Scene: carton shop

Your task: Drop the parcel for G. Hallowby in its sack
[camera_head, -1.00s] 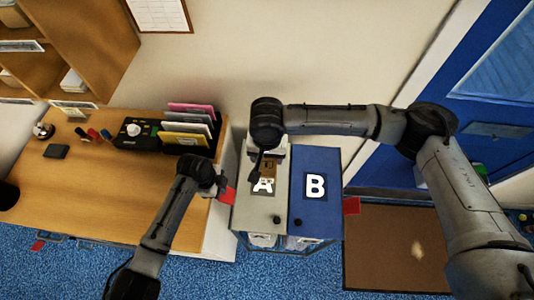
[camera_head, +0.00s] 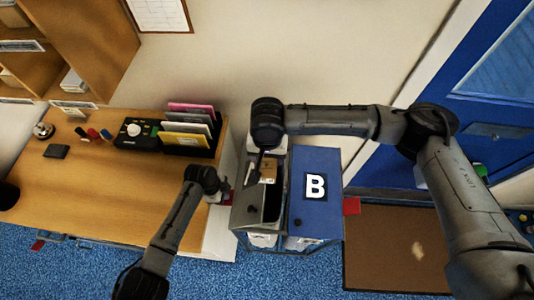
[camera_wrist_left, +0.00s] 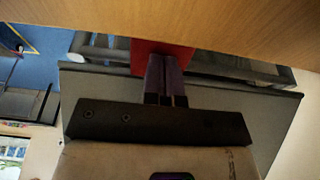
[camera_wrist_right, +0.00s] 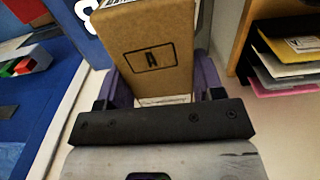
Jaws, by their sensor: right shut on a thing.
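My right gripper (camera_head: 265,158) is shut on a brown cardboard parcel (camera_head: 268,172), held over the left compartment of the two-part sack stand. In the right wrist view the parcel (camera_wrist_right: 155,60) shows a stamped A and part of a white label; the name is not readable. The left compartment's grey lid (camera_head: 245,205) is tilted open with a dark opening beside it. A pale sack (camera_head: 263,240) shows below. My left gripper (camera_head: 222,194) is at the stand's left side; in the left wrist view its closed fingers (camera_wrist_left: 167,75) are against a red tab (camera_wrist_left: 160,52).
The blue lid marked B (camera_head: 316,188) is shut on the right compartment. A red tab (camera_head: 352,206) sticks out on its right. The wooden desk (camera_head: 100,180) with a file holder (camera_head: 188,130) stands to the left. A brown mat (camera_head: 390,245) lies right.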

